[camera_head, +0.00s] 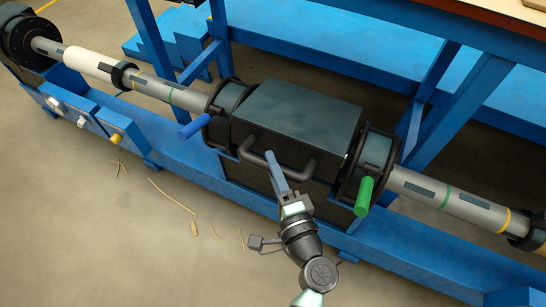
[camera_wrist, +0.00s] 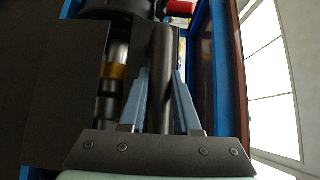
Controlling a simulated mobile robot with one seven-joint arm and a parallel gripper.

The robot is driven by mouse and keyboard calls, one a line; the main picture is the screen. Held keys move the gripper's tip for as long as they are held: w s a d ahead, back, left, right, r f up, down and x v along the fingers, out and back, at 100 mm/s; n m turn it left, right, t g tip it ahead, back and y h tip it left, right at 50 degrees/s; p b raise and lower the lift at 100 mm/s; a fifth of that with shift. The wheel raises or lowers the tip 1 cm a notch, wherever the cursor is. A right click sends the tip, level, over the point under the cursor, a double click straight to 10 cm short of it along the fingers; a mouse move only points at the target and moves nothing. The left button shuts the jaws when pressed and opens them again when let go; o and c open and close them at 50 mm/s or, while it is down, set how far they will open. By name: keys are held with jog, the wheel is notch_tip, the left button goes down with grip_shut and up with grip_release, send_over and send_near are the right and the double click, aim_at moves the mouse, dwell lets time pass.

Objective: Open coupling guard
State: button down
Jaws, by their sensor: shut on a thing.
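The coupling guard (camera_head: 300,112) is a dark grey-green box over the middle of the shaft line in the head view. A black U-shaped handle (camera_head: 298,172) sticks out from its front side. My gripper (camera_head: 273,160) comes from below, and its blue fingers are at the left part of the handle. In the wrist view my gripper (camera_wrist: 162,75) has a finger on each side of the dark handle bar (camera_wrist: 160,95) and is shut on it. A grey shaft with a brass band (camera_wrist: 115,72) shows left of the fingers, beside a dark panel. The head view does not show clearly whether the guard is raised.
Blue frame posts (camera_head: 440,100) rise behind. The floor (camera_head: 110,240) in front is open, with a few thin scraps.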

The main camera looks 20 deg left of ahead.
jog(key=w+r+m+g+h+p, duration=0.2)
jog(key=w+r+m+g+p, duration=0.15)
jog(key=r+p, duration=1.4)
jog(key=w+r+m+g+p, duration=0.2)
jog(key=w+r+g+p, duration=0.1)
jog(key=w+p, duration=0.8)
jog(key=shift+d+r+g+h+p, duration=0.3)
jog(key=shift+r+g+h+p, duration=0.1)
jog(key=shift+r+p, duration=0.45)
jog(key=c, duration=0.6)
grip_release()
jog(key=shift+s, duration=0.1)
jog(key=p+v, duration=0.1)
jog(key=v, duration=1.2)
